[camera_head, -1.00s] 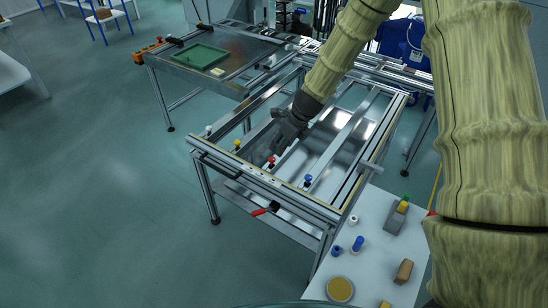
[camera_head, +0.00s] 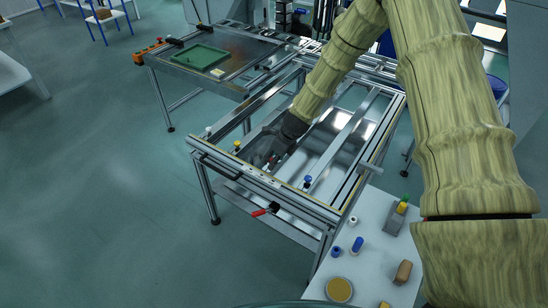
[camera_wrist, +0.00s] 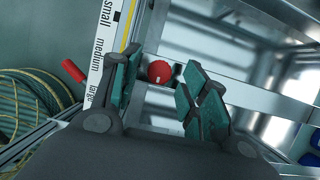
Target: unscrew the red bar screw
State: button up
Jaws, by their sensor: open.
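The red bar screw (camera_wrist: 160,72) shows its round red head in the wrist view, between the two fingertips and a little beyond them. My gripper (camera_wrist: 157,85) is open, with one teal-padded finger on each side of the head. I cannot tell whether either finger touches it. In the head view my gripper (camera_head: 271,156) is over the front part of the panel fixture (camera_head: 262,183), and it hides most of the red screw.
A yellow knob (camera_head: 237,145) and a white knob (camera_head: 208,130) stand to the left on the front rail, a blue knob (camera_head: 307,180) to the right. A red-handled lever (camera_head: 260,212) sticks out below the front rail. A side table (camera_head: 375,250) holds small parts.

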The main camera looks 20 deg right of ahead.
grip_shut()
jog(key=shift+n+p, duration=0.3)
jog(key=shift+n, duration=0.3)
